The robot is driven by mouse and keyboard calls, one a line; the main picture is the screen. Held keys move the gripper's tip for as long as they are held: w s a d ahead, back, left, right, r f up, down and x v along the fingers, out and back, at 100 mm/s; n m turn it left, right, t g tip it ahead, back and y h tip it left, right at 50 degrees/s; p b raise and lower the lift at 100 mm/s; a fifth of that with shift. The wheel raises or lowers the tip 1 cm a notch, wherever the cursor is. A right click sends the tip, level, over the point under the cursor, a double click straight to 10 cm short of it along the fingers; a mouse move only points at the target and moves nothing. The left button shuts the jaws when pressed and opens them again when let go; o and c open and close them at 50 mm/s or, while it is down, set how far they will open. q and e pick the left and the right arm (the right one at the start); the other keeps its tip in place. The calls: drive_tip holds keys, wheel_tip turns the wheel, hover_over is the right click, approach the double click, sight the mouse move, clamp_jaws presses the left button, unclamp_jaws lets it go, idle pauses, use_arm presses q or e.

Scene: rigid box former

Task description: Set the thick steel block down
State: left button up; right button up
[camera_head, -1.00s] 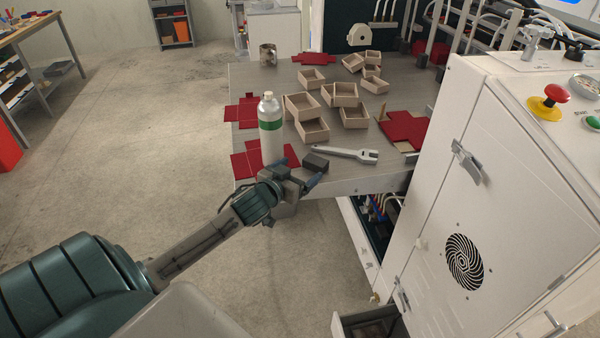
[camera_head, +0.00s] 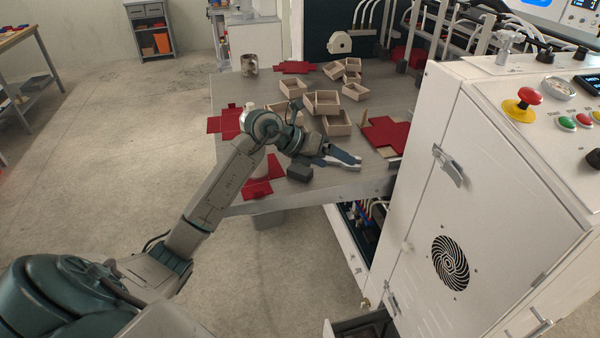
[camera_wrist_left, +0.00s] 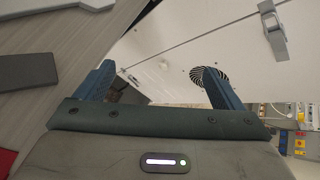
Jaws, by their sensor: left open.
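The thick steel block (camera_head: 300,171) is a dark grey block lying on the table (camera_head: 345,183) near its front edge; it also shows at the left of the left wrist view (camera_wrist_left: 25,70). My left gripper (camera_head: 311,137) is above the front part of the table, just beyond the block. In the left wrist view its blue fingers (camera_wrist_left: 160,85) are spread wide with nothing between them, and the block lies apart from them. My right gripper is not in view.
Several open wooden boxes (camera_head: 322,102) and red flat blanks (camera_head: 386,134) lie farther back. A metal can (camera_head: 249,65) stands at the back left. A white machine cabinet (camera_head: 470,200) borders the table on the right.

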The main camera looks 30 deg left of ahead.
use_arm(q)
drive_tip(key=a+g+y, duration=0.2)
drive_tip(key=a+y, duration=0.3)
drive_tip(key=a, duration=0.2)
drive_tip(key=n+g+y, duration=0.1)
drive_tip(key=y, duration=0.2)
approach(300, 169)
drive_tip(key=x, duration=0.1)
drive_tip(key=p+x, duration=0.1)
drive_tip(key=x, duration=0.1)
drive_tip(key=shift+a+f+p, duration=0.3)
drive_tip(key=shift+a+f, duration=0.05)
drive_tip(key=p+x, duration=0.2)
drive_tip(key=x, duration=0.2)
drive_tip(key=shift+w+d+f+p, duration=0.25)
drive_tip(key=shift+w+f+p, duration=0.05)
drive_tip(key=shift+p, duration=0.1)
drive_tip(key=shift+w+f, duration=0.15)
drive_tip(key=shift+f, duration=0.25)
drive_tip(key=shift+c, duration=0.4)
drive_tip(key=shift+r, duration=0.1)
drive_tip(key=c, duration=1.4)
